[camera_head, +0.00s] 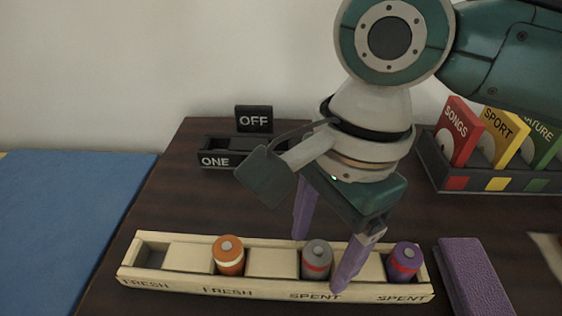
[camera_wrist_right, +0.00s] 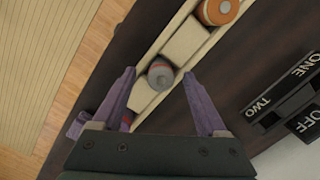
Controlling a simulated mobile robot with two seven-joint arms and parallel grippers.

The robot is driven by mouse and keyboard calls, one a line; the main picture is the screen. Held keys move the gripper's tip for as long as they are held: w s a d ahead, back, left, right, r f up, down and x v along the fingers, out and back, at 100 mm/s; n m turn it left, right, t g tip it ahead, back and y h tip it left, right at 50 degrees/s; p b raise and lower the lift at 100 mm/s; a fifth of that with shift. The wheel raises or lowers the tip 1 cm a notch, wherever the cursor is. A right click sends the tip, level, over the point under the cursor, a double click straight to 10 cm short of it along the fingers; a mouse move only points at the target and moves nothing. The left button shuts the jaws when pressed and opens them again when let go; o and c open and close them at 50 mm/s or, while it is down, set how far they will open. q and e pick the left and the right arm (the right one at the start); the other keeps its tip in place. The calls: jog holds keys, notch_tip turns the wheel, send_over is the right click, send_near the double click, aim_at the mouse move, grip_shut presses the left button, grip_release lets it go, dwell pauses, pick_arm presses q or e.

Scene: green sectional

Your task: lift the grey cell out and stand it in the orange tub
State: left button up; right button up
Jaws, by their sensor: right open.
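The grey cell (camera_head: 316,262) with a red band stands upright in a cream rack (camera_head: 180,285), in a slot marked SPENT. It also shows in the right wrist view (camera_wrist_right: 160,77). My right gripper (camera_head: 318,265) points down over the rack, open, with one purple finger on the far side of the grey cell and one on the near side. In the right wrist view the grey cell lies between the fingertips (camera_wrist_right: 158,73); I cannot tell whether either finger touches it. The orange tub is not visible in either view. My left gripper is not in view.
An orange cell (camera_head: 229,256) and a purple cell (camera_head: 404,262) stand in the same rack. A purple block (camera_head: 475,275) lies right of it. A dark holder with ONE and OFF labels (camera_head: 222,158) is behind. A tray of coloured cards (camera_head: 490,178) stands back right.

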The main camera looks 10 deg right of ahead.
jog(key=shift+c, duration=0.4)
grip_shut()
dwell(0.4)
